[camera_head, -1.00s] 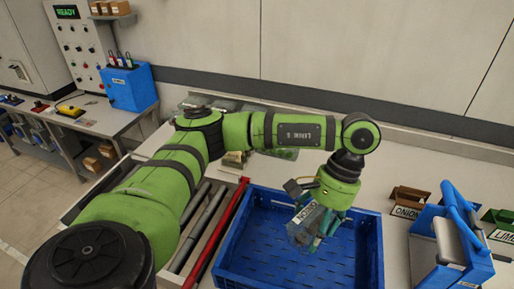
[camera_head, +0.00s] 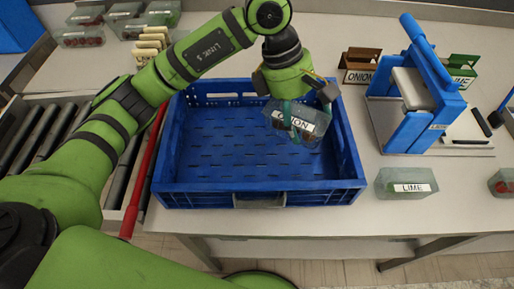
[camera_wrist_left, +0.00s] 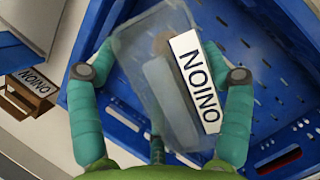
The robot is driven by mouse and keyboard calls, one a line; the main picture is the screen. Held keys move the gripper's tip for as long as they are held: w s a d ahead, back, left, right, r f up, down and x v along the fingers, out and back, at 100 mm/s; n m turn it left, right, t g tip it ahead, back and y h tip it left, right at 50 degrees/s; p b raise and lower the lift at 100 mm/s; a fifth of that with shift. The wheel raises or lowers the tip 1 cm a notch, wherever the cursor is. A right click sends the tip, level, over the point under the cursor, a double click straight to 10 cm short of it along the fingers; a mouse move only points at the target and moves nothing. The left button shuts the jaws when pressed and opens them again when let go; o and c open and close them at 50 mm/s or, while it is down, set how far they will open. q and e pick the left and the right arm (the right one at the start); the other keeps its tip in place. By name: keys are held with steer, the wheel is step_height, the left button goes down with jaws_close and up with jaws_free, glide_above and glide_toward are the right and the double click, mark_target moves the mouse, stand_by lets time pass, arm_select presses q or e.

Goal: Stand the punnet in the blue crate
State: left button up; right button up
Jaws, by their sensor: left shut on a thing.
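The punnet (camera_head: 297,121) is a clear box with a white ONION label. It is held tilted over the right part of the blue crate (camera_head: 262,186). My left gripper (camera_head: 299,112) is shut on it. I cannot tell how high the punnet is above the crate floor. My right gripper is not in view.
A LIME punnet (camera_head: 407,184) lies on the table right of the crate. A blue press-like device (camera_head: 415,90) stands behind it, with an ONION box (camera_head: 360,66) nearby. A red rail (camera_head: 143,175) and rollers run left of the crate. Several punnets (camera_head: 122,20) stand at the back left.

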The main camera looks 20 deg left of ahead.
arm_select(q)
steer(key=n, duration=0.1)
steer(key=d+r+n+t, duration=0.1)
steer(key=d+n, duration=0.1)
steer(key=shift+w+d+r+n+t, duration=0.15)
steer(key=shift+w+d+n+t, duration=0.1)
steer(key=shift+w+n+t, duration=0.05)
steer(key=shift+w+d+r+n+t, duration=0.25)
steer(key=shift+d+r+n+t, duration=0.05)
steer(key=shift+n, duration=0.6)
steer(key=shift+a, duration=0.2)
steer(key=p, duration=0.3)
glide_above(269, 143)
steer(key=a, duration=0.1)
steer(key=shift+n, duration=0.3)
steer(key=f, duration=0.6)
steer(key=shift+s+a+f, duration=0.2)
steer(key=shift+s+f, duration=0.05)
steer(key=shift+s, duration=0.15)
steer(key=shift+a+f, duration=0.15)
steer(key=shift+f, duration=0.05)
step_height(269, 143, down, 3)
steer(key=shift+f+p, duration=0.1)
steer(key=shift+p, duration=0.7)
steer(key=shift+f, duration=0.4)
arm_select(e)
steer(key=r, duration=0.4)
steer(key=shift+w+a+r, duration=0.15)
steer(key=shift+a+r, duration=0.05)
